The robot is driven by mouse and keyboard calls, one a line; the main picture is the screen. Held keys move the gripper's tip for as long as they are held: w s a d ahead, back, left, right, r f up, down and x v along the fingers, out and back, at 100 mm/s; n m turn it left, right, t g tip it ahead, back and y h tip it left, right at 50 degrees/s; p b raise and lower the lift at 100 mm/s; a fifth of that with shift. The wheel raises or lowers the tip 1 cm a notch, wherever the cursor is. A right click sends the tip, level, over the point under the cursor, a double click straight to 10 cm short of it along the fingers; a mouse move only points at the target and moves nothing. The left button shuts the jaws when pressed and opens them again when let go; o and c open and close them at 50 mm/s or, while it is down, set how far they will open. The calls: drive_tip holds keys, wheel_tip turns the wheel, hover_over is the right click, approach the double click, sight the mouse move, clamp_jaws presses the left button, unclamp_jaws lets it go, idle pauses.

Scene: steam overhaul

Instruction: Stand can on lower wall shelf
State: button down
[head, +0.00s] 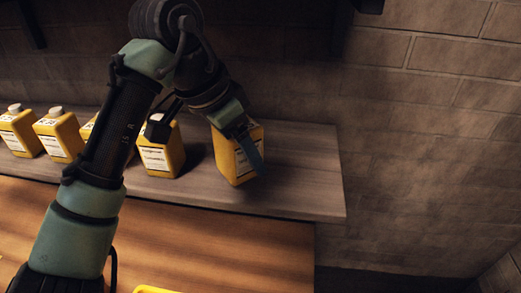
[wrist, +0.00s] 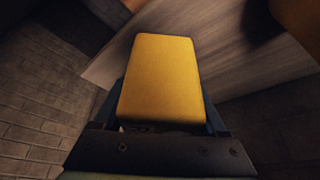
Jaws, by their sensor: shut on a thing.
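My gripper (head: 246,152) is shut on a yellow can (head: 232,164) with a white label. The can is over the right part of a grey wooden shelf (head: 308,178) along the brick wall, leaning slightly in the head view. I cannot tell whether its base touches the shelf. In the wrist view my gripper (wrist: 165,122) has a finger on each side of the can (wrist: 160,75), whose plain yellow face fills the middle. The can's cap is hidden in the head view.
Several similar yellow cans stand left on the shelf; the nearest (head: 161,155) is a short gap from the held one. The shelf's right end is bare. A brown wooden surface (head: 250,235) lies lower in front, with a yellow edge (head: 155,289) at the bottom.

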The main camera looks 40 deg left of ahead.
drive_tip(key=w, duration=0.1)
drive_tip(key=w+d+p, duration=0.1)
drive_tip(key=w, duration=0.1)
drive_tip(key=shift+w+r, duration=0.1)
drive_tip(key=shift+w, duration=0.15)
drive_tip(key=shift+f+p, duration=0.65)
drive_tip(key=shift+f, duration=1.1)
drive_tip(key=shift+f, duration=0.15)
unclamp_jaws()
drive_tip(key=b+v, duration=0.2)
drive_tip(key=shift+s+r, duration=0.15)
drive_tip(key=shift+r, duration=0.15)
drive_tip(key=s+a+b, duration=0.2)
drive_tip(key=s+a, duration=0.2)
drive_tip(key=s, duration=0.7)
drive_tip(key=shift+s+r, duration=0.25)
drive_tip(key=shift+s, duration=0.05)
